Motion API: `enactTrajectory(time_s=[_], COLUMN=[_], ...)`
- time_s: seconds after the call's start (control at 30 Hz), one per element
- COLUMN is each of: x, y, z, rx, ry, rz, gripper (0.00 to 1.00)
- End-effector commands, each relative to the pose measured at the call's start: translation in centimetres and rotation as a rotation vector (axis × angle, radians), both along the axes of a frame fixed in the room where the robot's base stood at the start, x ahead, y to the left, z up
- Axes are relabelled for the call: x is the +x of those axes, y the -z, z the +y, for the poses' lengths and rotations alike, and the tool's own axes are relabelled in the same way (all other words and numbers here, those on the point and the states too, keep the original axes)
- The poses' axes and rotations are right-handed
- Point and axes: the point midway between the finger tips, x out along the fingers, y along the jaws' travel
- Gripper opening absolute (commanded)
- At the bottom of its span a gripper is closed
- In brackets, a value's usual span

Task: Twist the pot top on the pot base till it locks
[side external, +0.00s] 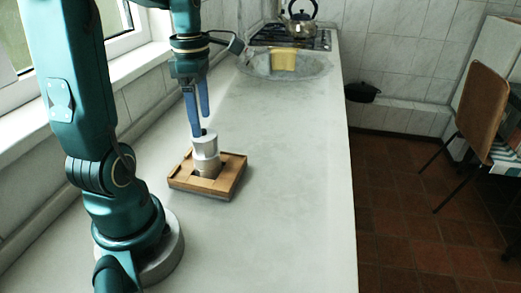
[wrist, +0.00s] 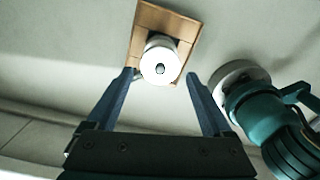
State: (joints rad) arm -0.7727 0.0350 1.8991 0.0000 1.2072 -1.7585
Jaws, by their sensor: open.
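The pot top (side external: 204,143) is pale grey with a small dark knob and sits upright on the pot base (side external: 206,166). The pot base stands in a wooden tray (side external: 229,184) on the counter. In the wrist view the pot top (wrist: 160,66) shows from above as a round whitish disc with a dark knob, and it hides most of the base. My gripper (side external: 202,132) is above the pot, fingers pointing down. In the wrist view my gripper (wrist: 161,73) is open and empty, with the pot top between and just beyond its fingertips. Whether the top is locked cannot be seen.
The pale counter (side external: 290,190) is clear to the right of the tray. A sink (side external: 310,68) with a yellow block (side external: 283,60) is further back, then a kettle (side external: 299,24) on a stove. A window sill (side external: 135,66) runs along the left.

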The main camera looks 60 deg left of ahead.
Motion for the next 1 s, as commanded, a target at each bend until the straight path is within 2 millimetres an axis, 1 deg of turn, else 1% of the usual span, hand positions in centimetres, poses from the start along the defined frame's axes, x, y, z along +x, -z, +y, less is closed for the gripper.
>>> enactTrajectory(time_s=[0.1, 0.5, 0.6, 0.9, 1.0], x=[0.1, 0.0, 0.0, 0.0, 0.0], y=[-1.2, -4.8, -5.2, -5.3, -5.6], z=[0.1, 0.0, 0.0, 0.0, 0.0], rx=[0.003, 0.002, 0.001, 0.000, 0.001], ry=[0.000, 0.000, 0.000, 0.000, 0.000], rz=[-0.003, -0.001, -0.001, 0.000, -0.001], gripper=[0.85, 0.85, 0.85, 0.85, 0.85])
